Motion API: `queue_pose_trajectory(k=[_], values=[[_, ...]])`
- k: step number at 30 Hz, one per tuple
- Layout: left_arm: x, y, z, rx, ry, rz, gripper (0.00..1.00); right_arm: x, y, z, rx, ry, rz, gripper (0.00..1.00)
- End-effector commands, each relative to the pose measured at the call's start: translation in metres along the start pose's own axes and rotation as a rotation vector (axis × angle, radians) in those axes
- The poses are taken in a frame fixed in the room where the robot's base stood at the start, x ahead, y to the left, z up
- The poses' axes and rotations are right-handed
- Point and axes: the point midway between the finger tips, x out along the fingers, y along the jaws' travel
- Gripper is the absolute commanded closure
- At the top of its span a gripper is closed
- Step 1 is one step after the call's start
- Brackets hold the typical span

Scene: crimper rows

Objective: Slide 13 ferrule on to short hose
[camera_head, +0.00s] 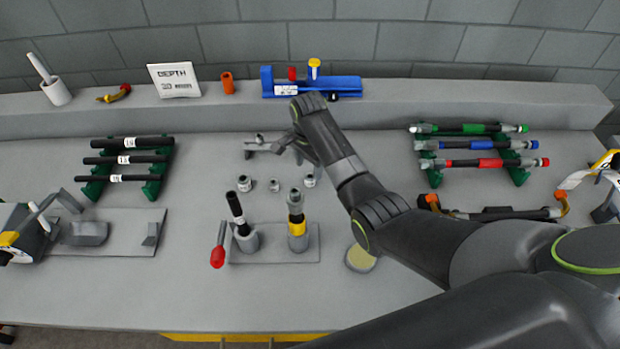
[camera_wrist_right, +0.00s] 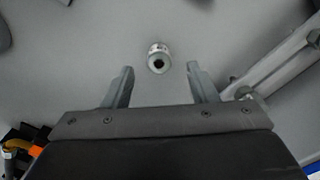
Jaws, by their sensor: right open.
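A short black hose (camera_head: 236,208) with a white label stands upright in a grey cup on the bench plate. Small metal ferrules stand behind it: a left one (camera_head: 244,183), a middle one (camera_head: 274,185) and a right one (camera_head: 309,180). I cannot read which is size 13. My right gripper (camera_head: 303,152) is over the bench behind these ferrules, partly hidden by its wrist. In the right wrist view its two fingers (camera_wrist_right: 160,84) are apart and empty. A ferrule (camera_wrist_right: 158,58) shows just beyond the gap between the fingertips, not touched. My left gripper is not in view.
A red-knobbed lever (camera_head: 218,256) stands left of the cups. Black hoses (camera_head: 125,160) lie on a green rack at left; coloured hoses (camera_head: 475,145) lie on another at right. A blue tool (camera_head: 335,87) sits on the ledge.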

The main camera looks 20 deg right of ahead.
Motion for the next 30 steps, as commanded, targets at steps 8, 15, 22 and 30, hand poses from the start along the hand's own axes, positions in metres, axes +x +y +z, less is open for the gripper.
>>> queue_pose_trajectory(k=[8, 15, 22, 30], values=[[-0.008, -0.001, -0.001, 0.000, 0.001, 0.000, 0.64, 0.029, 0.003, -0.004, 0.000, -0.001, 0.005, 0.47], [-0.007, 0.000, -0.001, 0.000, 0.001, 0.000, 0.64, 0.051, 0.002, -0.004, -0.001, 0.000, 0.001, 0.47], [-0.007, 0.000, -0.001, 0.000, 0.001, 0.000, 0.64, 0.052, 0.002, -0.004, -0.001, 0.000, 0.000, 0.47], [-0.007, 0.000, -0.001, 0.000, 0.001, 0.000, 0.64, 0.051, 0.002, -0.004, 0.000, 0.000, 0.000, 0.81]])
